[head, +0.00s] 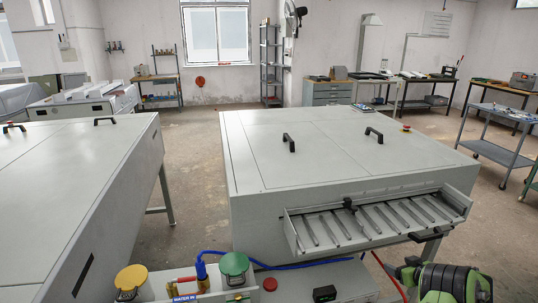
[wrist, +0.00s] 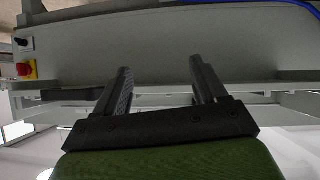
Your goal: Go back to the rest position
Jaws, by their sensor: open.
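My gripper (wrist: 160,68) shows in the wrist view with its two dark fingers apart and nothing between them. Beyond the fingers is a plain light grey machine panel (wrist: 160,45), and I see no contact with it. I cannot make out my gripper in the head view. The grey plate processor (head: 350,150) stands in the middle of the head view, with two black handles on its closed lid and a slatted tray (head: 375,222) at its front.
A red button on a yellow plate (wrist: 26,69) is at the left of the wrist view. Floor shows between machines.

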